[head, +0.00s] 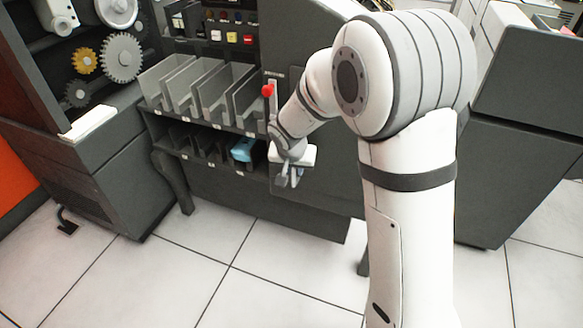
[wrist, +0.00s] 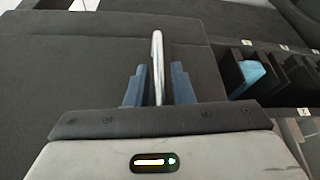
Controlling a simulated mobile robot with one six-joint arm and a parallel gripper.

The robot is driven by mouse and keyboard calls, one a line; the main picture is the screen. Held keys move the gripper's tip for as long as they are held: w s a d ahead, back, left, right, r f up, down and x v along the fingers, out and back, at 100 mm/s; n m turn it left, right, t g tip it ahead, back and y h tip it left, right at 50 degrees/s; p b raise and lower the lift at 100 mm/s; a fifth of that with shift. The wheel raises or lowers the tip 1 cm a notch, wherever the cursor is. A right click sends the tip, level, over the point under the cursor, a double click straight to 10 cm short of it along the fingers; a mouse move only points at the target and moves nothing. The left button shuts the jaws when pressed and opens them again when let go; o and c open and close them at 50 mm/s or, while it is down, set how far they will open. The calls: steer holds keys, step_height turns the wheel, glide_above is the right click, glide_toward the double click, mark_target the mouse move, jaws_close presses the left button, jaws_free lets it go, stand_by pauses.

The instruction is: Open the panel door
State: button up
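The panel door appears to be the dark grey flat panel (head: 325,188) on the front of the machine, right of the card slots. It fills much of the wrist view (wrist: 70,70) and looks closed. A thin pale metal handle (wrist: 157,62) stands out from it. My gripper (head: 290,178) is at the panel in the head view. In the wrist view my gripper (wrist: 158,88) has its two blue-grey fingers on either side of the handle, with a small gap showing on each side. The gripper is open around the handle, and the handle's base is partly hidden.
Card slots (head: 205,95) sit left of my gripper, with a blue item (head: 242,150) in a lower slot, also in the wrist view (wrist: 250,74). A red-knobbed lever (head: 268,90) is just above my wrist. The tiled floor (head: 240,265) in front is clear.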

jaws_close()
steer(key=shift+a, duration=0.2)
steer(key=shift+s+d, duration=0.1)
steer(key=shift+d, duration=0.1)
